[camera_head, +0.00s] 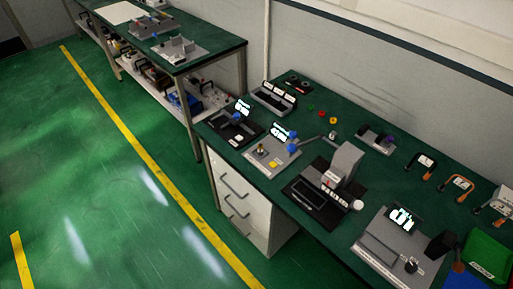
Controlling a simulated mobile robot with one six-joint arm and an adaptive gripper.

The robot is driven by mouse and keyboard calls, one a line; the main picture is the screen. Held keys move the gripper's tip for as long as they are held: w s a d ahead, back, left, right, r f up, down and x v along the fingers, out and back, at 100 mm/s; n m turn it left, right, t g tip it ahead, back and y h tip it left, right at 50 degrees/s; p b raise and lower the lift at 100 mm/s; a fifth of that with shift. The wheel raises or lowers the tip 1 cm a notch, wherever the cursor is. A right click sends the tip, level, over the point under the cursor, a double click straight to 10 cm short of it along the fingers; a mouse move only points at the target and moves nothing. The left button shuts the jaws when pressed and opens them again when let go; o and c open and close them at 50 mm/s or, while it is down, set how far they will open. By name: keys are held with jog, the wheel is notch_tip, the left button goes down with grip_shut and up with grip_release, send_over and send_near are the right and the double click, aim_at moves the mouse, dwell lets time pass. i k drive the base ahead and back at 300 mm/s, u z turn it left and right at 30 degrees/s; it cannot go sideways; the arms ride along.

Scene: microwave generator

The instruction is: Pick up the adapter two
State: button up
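I cannot tell for sure which item is adapter two; no label is readable at this size. Small coloured parts lie at the back of the near green-topped table (228,162): a green one (310,106), a red one (321,113) and a yellow-orange one (333,121). A grey plate device (266,156) near the table's left end carries a brass-coloured part (261,148) and blue parts (292,148). My gripper is not in view.
The table also bears a grey microscope-like machine (344,165), a grey device with a lit screen (400,235), orange-handled items (426,162) and a green bin (490,256). A second table (215,47) stands behind. The green floor (100,170) at left is clear.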

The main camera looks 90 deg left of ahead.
aim_at(260, 146)
jog(key=u, duration=0.05)
jog(key=k, duration=1.95)
jog(key=u, duration=1.8)
jog(key=i, duration=0.7)
jog(key=u, duration=0.15)
